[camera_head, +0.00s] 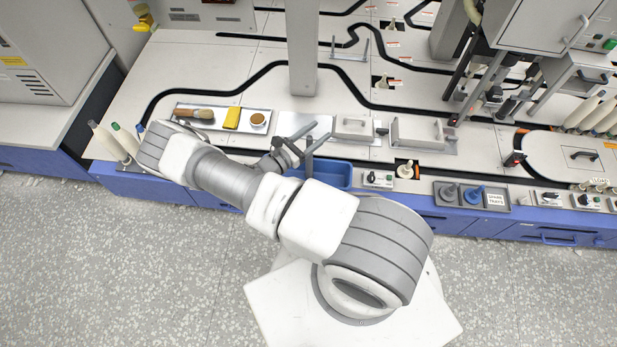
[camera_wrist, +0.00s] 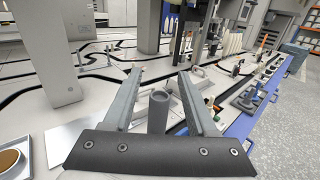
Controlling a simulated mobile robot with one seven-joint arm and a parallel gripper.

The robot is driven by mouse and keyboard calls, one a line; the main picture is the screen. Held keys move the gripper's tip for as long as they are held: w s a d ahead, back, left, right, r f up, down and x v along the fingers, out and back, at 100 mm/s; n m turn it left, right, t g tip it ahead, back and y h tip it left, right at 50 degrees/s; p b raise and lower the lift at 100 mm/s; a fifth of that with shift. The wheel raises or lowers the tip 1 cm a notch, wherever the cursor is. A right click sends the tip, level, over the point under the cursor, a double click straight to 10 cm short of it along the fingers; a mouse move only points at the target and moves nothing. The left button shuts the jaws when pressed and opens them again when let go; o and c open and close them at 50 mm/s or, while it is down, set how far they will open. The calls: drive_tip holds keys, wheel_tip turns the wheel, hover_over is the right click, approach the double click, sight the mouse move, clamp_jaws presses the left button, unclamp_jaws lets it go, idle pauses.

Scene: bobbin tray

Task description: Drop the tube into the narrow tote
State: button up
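The narrow tote is a blue bin (camera_head: 334,174) at the bench's front edge in the head view, its left part hidden by my arm. A dark grey upright tube (camera_head: 309,160) shows at its left part; I cannot tell whether its lower end is inside. My gripper (camera_head: 323,129) is above the tote's back side, fingers pointing back and right. In the wrist view the tube's open top (camera_wrist: 159,97) stands between the spread fingers of my gripper (camera_wrist: 159,71), with a gap on each side. Its lower part is hidden behind the gripper body.
A tray (camera_head: 222,127) with a brush, a yellow block and a round dish lies left of my gripper. A grey column (camera_head: 302,50) stands behind. Metal blocks (camera_head: 354,128) and a peg fixture (camera_head: 404,169) are to the right. Pale cones (camera_head: 108,141) stand at the left.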

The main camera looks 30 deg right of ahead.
drive_tip(key=p+v, duration=0.1)
drive_tip(key=v, duration=1.6)
drive_tip(key=shift+a+p, duration=0.3)
drive_tip(key=shift+r, duration=0.15)
wheel_tip(320, 180, up, 26)
drive_tip(key=m+g+y, duration=0.7)
drive_tip(key=m+y, duration=0.3)
drive_tip(key=m, duration=0.3)
drive_tip(key=s+d+r+m+t+y, duration=0.1)
drive_tip(key=s+r+m+t+y, duration=0.3)
drive_tip(key=s+r, duration=0.45)
drive_tip(key=s+d+r+m+t+y, duration=0.1)
drive_tip(key=s+r+m+t+y, duration=0.4)
drive_tip(key=r, duration=0.6)
wheel_tip(320, 180, up, 18)
drive_tip(key=s+n+g+h+p, duration=0.1)
drive_tip(key=p, duration=1.7)
drive_tip(key=shift+s+a+h, duration=0.15)
drive_tip(key=shift+a+h, duration=0.1)
drive_tip(key=shift+h, duration=0.05)
drive_tip(key=shift+f, duration=0.2)
drive_tip(key=shift+c, duration=0.6)
